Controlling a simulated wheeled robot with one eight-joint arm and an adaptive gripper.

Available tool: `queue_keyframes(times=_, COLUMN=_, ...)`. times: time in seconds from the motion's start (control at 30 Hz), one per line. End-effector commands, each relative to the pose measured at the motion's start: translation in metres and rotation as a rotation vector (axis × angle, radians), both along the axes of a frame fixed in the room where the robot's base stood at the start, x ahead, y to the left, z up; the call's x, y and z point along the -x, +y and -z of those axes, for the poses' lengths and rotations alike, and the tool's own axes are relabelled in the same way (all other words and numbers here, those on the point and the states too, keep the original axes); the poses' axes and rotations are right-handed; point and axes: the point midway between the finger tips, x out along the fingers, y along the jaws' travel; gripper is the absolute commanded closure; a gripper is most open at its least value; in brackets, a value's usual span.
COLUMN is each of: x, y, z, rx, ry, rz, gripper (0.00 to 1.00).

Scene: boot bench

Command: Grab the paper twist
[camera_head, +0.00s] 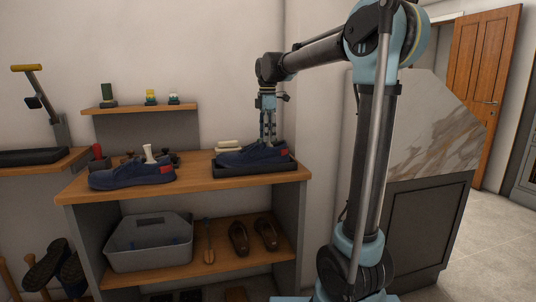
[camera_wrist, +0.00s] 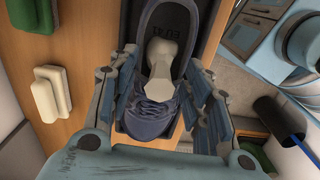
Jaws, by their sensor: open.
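A pale paper twist (camera_wrist: 164,72) sticks up out of the opening of a dark blue shoe (camera_head: 250,155) on the bench top. The shoe also shows in the wrist view (camera_wrist: 150,117). My gripper (camera_head: 267,141) points down over this shoe, open, with a finger on either side of the twist in the wrist view. I cannot tell whether a finger touches it. In the head view this twist is hidden by the fingers. Another pale twist (camera_head: 149,153) stands in a second blue shoe (camera_head: 130,174) at the left of the bench top.
The right shoe sits in a black tray (camera_head: 275,168). Two pale blocks (camera_head: 229,146) lie behind it, also in the wrist view (camera_wrist: 46,100). A small shelf (camera_head: 140,107) with several bottles is on the wall. A grey bin (camera_head: 150,243) and brown shoes (camera_head: 252,236) stand below.

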Motion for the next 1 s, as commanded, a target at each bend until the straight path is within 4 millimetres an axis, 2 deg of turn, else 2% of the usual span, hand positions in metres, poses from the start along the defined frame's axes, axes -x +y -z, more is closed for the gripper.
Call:
queue_keyframes(times=0.1, x=0.000, y=0.000, z=0.000, rx=0.000, ry=0.000, rz=0.000, gripper=0.55)
queue_keyframes(times=0.2, x=0.000, y=0.000, z=0.000, rx=0.000, ry=0.000, rz=0.000, gripper=0.76)
queue_keyframes(times=0.3, x=0.000, y=0.000, z=0.000, rx=0.000, ry=0.000, rz=0.000, gripper=0.93)
queue_keyframes(times=0.73, x=0.000, y=0.000, z=-0.005, rx=0.000, ry=0.000, rz=0.000, gripper=0.94)
queue_keyframes(times=0.87, x=0.000, y=0.000, z=-0.020, rx=0.000, ry=0.000, rz=0.000, gripper=0.94)
queue_keyframes(times=1.0, x=0.000, y=0.000, z=-0.045, rx=0.000, ry=0.000, rz=0.000, gripper=0.94)
